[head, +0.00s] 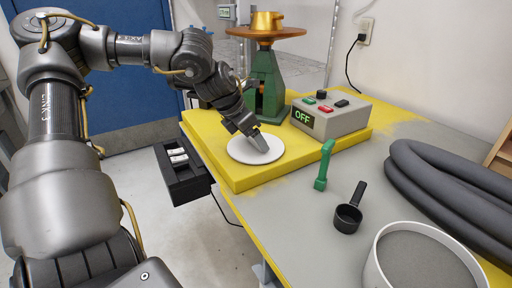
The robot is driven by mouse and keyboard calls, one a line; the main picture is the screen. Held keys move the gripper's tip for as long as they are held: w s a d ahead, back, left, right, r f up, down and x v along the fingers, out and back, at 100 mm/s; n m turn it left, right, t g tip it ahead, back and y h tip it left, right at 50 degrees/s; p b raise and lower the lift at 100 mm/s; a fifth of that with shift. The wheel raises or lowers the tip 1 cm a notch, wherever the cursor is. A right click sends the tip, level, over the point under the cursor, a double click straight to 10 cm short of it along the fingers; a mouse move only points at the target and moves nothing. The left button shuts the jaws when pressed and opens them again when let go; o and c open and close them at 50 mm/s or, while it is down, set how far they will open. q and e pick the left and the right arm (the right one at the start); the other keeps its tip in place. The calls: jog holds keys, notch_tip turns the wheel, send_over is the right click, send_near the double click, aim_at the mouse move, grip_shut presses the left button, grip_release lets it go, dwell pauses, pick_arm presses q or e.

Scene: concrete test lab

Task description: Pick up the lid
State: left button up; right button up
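A round white disc, which looks like the lid (242,154), lies flat on the yellow board (240,180) near its front left corner. My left gripper (268,146) comes down from the upper left, with its dark fingers over the middle of the disc. The fingers hide the disc's centre, so I cannot tell whether there is a knob or whether they touch or grip it. The opening between the fingers is not clear. My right gripper is not in view.
Behind the disc stands a green stand (267,88) with a copper-coloured top. Right of it are a grey control box (330,114) reading OFF, a green handled tool (325,164), a black scoop (349,216), a white container (376,265) of grey material and thick grey hoses (450,185).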

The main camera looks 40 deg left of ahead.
aim_at(253, 146)
pick_arm(q)
jog(key=c, duration=0.5)
jog(key=shift+r, duration=0.15)
jog(key=shift+c, duration=0.2)
jog(key=shift+r, duration=0.25)
notch_tip(253, 146, up, 2)
jog(key=shift+r, duration=0.15)
jog(key=s+a+r, duration=0.1)
jog(key=s+r, duration=0.9)
jog(key=s, duration=0.4)
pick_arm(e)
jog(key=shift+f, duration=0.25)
